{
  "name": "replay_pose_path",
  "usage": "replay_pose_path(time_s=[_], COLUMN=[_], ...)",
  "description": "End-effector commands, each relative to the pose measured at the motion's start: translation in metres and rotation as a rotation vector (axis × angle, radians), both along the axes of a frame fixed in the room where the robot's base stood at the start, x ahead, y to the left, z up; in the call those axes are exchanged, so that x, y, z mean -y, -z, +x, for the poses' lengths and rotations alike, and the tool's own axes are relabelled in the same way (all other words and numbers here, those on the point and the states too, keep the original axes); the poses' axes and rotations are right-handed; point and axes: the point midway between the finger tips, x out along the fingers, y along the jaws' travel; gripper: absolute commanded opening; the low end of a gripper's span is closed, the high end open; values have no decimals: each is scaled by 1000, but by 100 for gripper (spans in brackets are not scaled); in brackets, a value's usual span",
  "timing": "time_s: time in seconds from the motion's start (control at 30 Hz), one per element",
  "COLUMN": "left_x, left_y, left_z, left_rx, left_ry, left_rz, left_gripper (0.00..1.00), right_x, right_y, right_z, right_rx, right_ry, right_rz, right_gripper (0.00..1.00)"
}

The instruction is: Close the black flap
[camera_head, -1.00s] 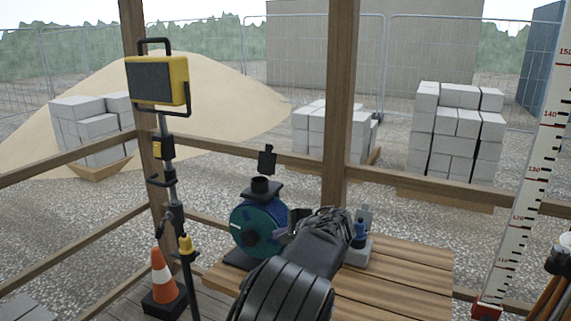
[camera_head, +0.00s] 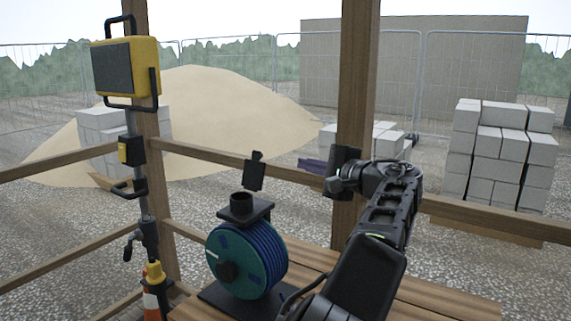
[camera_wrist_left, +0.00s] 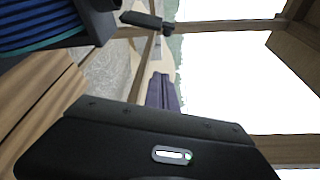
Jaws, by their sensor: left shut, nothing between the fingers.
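The black flap (camera_head: 254,171) stands raised, close to upright, behind the black cup-topped platform (camera_head: 243,208) on the cable reel (camera_head: 245,258). In the left wrist view the flap (camera_wrist_left: 146,20) shows near the top, with part of the reel (camera_wrist_left: 38,22) at the upper left. My left gripper (camera_head: 312,166) is shut and empty. It is held to the right of the flap at about its height, with a clear gap between them in the picture. Its purple-grey fingers (camera_wrist_left: 162,92) also show in the left wrist view. My right gripper is not in view.
The reel stands on a slatted wooden table (camera_head: 455,303). A wooden post (camera_head: 358,70) and rail (camera_head: 470,218) are behind my left arm. A yellow work lamp on a stand (camera_head: 125,72) is at the left, beside an orange and white cone (camera_head: 151,302).

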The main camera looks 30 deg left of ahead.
Motion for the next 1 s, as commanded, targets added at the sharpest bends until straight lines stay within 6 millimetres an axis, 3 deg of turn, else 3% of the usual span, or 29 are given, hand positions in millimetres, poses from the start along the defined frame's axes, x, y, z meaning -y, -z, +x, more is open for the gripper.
replay_pose_path(time_s=[0.37,0.53,1.0], left_x=[-1,-11,-86], left_y=[-1,0,7], left_z=[0,4,26], left_rx=[0,0,-1], left_ry=[0,0,-3], left_rz=[0,0,0], left_gripper=[0,0,0], right_x=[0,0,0], right_y=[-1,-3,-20], right_z=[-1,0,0], right_rx=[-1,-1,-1], right_ry=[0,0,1], right_rz=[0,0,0], right_gripper=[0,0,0])
